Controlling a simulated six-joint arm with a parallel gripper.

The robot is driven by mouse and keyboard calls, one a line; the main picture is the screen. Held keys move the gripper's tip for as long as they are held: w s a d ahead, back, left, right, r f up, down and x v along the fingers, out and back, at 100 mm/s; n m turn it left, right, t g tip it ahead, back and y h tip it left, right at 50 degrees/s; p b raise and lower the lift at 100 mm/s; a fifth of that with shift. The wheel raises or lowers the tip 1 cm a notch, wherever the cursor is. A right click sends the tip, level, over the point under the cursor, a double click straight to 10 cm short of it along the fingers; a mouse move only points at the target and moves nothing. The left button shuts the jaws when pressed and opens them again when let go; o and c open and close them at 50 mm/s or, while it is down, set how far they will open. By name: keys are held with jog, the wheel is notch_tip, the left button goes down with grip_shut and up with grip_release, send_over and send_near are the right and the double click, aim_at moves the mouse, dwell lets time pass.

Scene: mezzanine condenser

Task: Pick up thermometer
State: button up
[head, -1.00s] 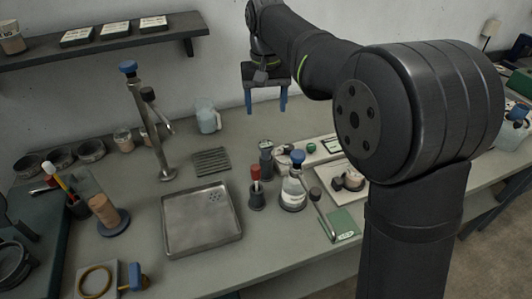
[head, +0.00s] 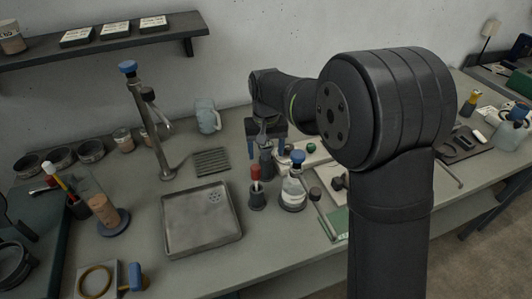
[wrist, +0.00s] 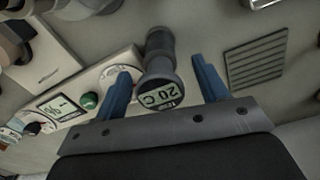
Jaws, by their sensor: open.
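The thermometer (wrist: 161,92) is a dark grey upright cylinder with a small round-topped display reading 20 C. In the wrist view it shows between my two blue fingers, with a gap on each side. In the head view the thermometer (head: 266,164) stands on the bench, its upper part partly hidden by my gripper (head: 266,149). My gripper is open, pointing down over the thermometer, and holds nothing. I cannot tell exactly how far the fingertips reach down beside it.
A flask with a blue stopper (head: 292,192) and a red-topped vial in a dark holder (head: 256,197) stand just in front. A metal tray (head: 167,236) lies left, a slatted rack (head: 212,161) behind it. An instrument with a green knob (wrist: 90,100) is close by.

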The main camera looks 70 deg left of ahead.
jog(key=shift+f, duration=0.55)
jog(key=c, duration=1.1)
